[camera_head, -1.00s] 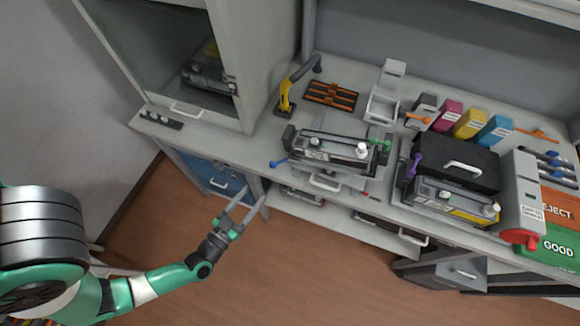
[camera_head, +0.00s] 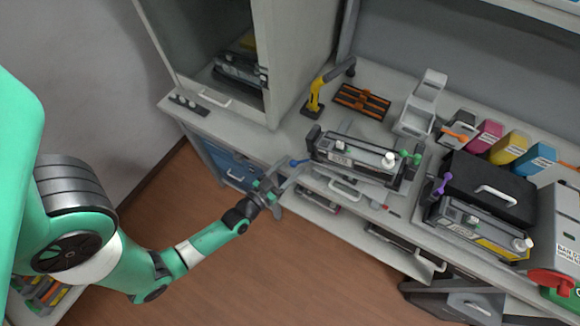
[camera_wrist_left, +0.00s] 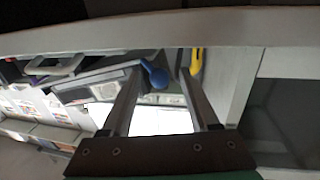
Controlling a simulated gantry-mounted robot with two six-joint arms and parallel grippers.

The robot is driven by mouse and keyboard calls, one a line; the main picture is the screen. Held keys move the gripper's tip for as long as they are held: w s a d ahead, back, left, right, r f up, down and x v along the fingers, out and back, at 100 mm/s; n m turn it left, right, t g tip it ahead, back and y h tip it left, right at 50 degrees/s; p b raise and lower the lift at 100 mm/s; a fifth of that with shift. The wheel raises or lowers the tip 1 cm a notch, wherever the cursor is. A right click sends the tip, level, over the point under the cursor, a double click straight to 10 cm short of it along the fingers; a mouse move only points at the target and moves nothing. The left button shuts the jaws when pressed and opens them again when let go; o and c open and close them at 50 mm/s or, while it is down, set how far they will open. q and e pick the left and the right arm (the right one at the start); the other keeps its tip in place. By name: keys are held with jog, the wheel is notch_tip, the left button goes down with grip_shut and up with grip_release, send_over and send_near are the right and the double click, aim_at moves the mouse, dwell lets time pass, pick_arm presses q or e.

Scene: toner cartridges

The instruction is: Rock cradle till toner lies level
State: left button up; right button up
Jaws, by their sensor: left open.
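The cradle (camera_head: 312,138) stands on the bench with a long dark grey toner cartridge (camera_head: 350,152) lying in it. A blue-knobbed lever (camera_head: 297,162) sticks out at the cradle's left end. My left gripper (camera_head: 285,178) is open and empty, just in front of the bench edge and close to the blue knob. In the left wrist view the blue knob (camera_wrist_left: 155,75) shows between the two open fingers (camera_wrist_left: 158,100), and I cannot tell whether they touch it. The toner inside the cartridge is hidden. My right gripper is not in view.
A yellow-handled tool (camera_head: 316,95) and an orange-and-black rack (camera_head: 362,101) lie behind the cradle. A grey cabinet (camera_head: 290,60) stands at the left. A second cartridge (camera_head: 470,225) and a black case (camera_head: 485,185) are at the right. Toner bottles (camera_head: 508,147) line the back.

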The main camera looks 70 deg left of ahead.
pick_arm(q)
jog(key=shift+c, duration=0.2)
grip_shut()
dwell(1.3)
